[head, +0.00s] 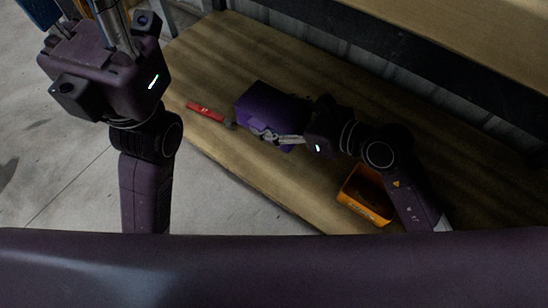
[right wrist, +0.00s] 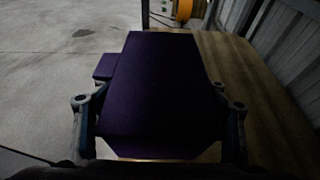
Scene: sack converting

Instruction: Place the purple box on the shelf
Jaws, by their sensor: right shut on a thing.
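The purple box (head: 268,103) is at the middle of the head view, over the wooden shelf board (head: 225,50). It fills the middle of the right wrist view (right wrist: 160,85), with one gripper finger on each side. My right gripper (head: 278,137) is shut on the box. I cannot tell whether the box rests on the board or hangs just above it. My left gripper (head: 112,22) is at the upper left, over the floor and away from the box; its fingertips are cut off by the frame edge.
A red-handled tool (head: 206,111) lies on the board left of the box. An orange bin (head: 358,206) stands near the front edge, beside my right arm. A higher wooden shelf (head: 470,35) overhangs at the upper right. Board beyond the box is clear.

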